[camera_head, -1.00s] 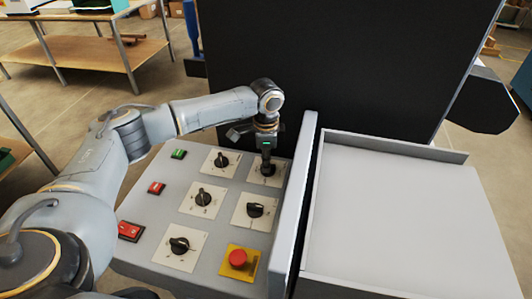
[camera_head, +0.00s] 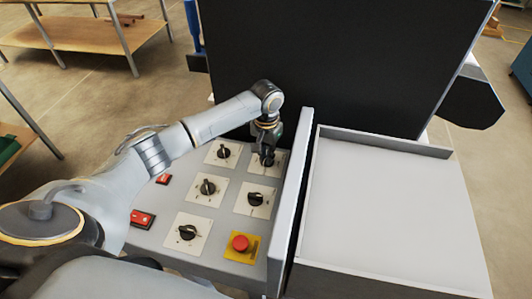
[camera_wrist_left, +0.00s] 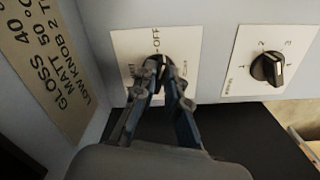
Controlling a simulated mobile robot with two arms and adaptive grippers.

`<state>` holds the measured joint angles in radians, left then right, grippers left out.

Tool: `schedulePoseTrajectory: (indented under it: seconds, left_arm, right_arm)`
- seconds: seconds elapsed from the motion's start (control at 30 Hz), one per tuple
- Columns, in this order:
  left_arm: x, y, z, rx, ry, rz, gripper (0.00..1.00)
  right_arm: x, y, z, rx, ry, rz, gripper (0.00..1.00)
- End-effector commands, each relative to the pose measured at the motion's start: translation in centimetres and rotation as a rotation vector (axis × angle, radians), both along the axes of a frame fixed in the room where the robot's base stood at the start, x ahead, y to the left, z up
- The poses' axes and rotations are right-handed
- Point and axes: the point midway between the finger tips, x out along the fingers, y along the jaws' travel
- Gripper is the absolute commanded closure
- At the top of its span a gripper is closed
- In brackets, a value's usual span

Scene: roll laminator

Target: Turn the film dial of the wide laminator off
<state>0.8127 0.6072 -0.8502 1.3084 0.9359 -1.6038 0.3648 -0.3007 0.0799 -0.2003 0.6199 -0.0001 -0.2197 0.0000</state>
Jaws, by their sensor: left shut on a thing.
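The film dial is a black knob on a white plate (camera_head: 274,171) at the far right corner of the grey control panel (camera_head: 222,228). In the left wrist view the dial (camera_wrist_left: 158,64) sits below a printed OFF mark at the top of its plate (camera_wrist_left: 188,45). My left gripper (camera_head: 265,153) reaches down onto it, and its two fingers (camera_wrist_left: 163,88) are closed around the knob. The fingers hide much of the knob. A light line on it seems to point up near OFF, but the exact setting is hard to tell. My right gripper is not in view.
Several other black dials, such as one beside it (camera_head: 223,152) and one nearer (camera_head: 255,199), share the panel. A red emergency button (camera_head: 240,243) and red switches (camera_head: 143,218) are near. A raised grey wall (camera_head: 293,205) borders the panel's right side.

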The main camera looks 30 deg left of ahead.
Motion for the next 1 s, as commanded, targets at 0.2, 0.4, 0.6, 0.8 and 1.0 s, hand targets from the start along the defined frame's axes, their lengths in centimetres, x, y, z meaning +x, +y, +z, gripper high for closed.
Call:
schedulePoseTrajectory:
  seconds: [0.2,0.4,0.6,0.8,1.0]
  left_arm:
    - [0.09,-0.14,0.10,-0.002,-0.003,0.167,1.00]
    - [0.15,-0.15,0.15,-0.001,-0.005,0.274,1.00]
    - [0.14,-0.18,0.16,-0.001,-0.005,0.334,1.00]
    - [0.18,-0.15,0.19,0.000,-0.006,0.355,1.00]
    - [0.20,-0.13,0.21,0.000,-0.007,0.356,1.00]
  right_arm:
    - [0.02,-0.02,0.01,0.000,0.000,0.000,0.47]
    - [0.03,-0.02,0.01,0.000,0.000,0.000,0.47]
    - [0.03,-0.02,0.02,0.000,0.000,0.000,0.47]
    - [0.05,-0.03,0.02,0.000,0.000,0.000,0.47]
    - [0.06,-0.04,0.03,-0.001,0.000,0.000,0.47]
